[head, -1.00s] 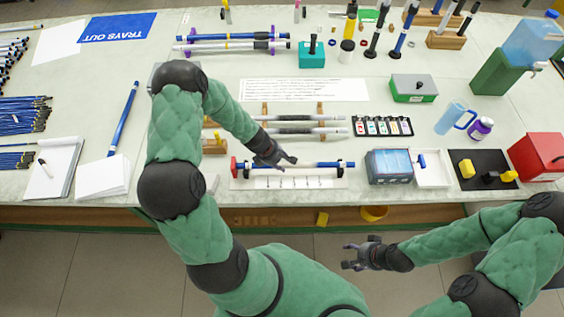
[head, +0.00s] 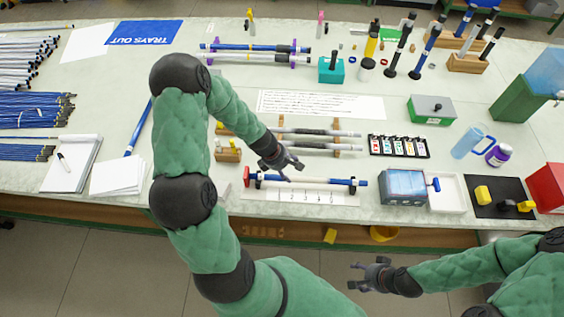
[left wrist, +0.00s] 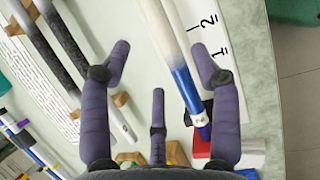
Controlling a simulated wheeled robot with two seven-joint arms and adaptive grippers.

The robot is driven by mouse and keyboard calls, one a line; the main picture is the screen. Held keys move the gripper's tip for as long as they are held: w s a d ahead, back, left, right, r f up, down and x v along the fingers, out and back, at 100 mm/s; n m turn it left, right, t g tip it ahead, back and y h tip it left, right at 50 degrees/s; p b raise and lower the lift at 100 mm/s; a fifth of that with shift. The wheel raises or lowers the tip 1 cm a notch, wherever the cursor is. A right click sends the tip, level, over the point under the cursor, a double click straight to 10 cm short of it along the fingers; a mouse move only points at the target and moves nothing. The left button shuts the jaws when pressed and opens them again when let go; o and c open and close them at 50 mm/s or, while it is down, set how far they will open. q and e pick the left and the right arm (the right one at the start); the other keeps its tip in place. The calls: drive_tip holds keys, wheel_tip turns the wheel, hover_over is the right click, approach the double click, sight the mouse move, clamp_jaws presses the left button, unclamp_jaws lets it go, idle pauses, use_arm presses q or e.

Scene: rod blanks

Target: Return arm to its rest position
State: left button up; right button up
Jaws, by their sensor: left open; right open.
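My left gripper (head: 287,168) is open over the near side of the bench, just above a blue-and-white rod (head: 322,181). In the left wrist view the rod (left wrist: 180,68) passes between the spread fingers of my left gripper (left wrist: 160,70), with nothing gripped. My right gripper (head: 368,270) is open and empty, off the bench's front edge above the floor.
A numbered white strip (head: 300,197) lies in front of the rod. Grey-and-white rods (head: 335,147) rest on wooden holders behind it. A blue-grey box (head: 402,187) and white tray (head: 446,194) stand to the right. A notepad (head: 72,165) lies at the left.

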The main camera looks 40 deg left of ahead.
use_arm(q)
drive_tip(key=v, duration=0.6)
drive_tip(key=shift+d+f, duration=0.1)
drive_tip(key=s+d+f+n+h, duration=0.1)
drive_tip(key=d+f+n, duration=0.2)
drive_tip(key=n, duration=0.7)
drive_tip(key=s+d+f+n+h, duration=0.1)
drive_tip(key=d+f+n, duration=0.2)
drive_tip(key=d+n, duration=0.5)
drive_tip(key=s+d+f+n+h, duration=0.1)
drive_tip(key=d+f+n, duration=0.2)
drive_tip(key=n, duration=0.9)
drive_tip(key=shift+d+f, duration=0.1)
drive_tip(key=shift+d, duration=1.45)
drive_tip(key=s+d+f+n+g+y, duration=0.15)
drive_tip(key=s+f+n, duration=0.3)
drive_tip(key=n, duration=0.55)
drive_tip(key=s+d+f+n+g+y, duration=0.1)
drive_tip(key=s+d+f+n+g, duration=0.15)
drive_tip(key=s+n, duration=0.6)
drive_tip(key=w+f+n+t+b, duration=0.1)
drive_tip(key=w+f+n+b, duration=0.1)
drive_tip(key=f+b, duration=0.7)
drive_tip(key=shift+w+d+b, duration=0.35)
drive_tip(key=shift+w+b, duration=0.1)
drive_tip(key=shift+w, duration=0.45)
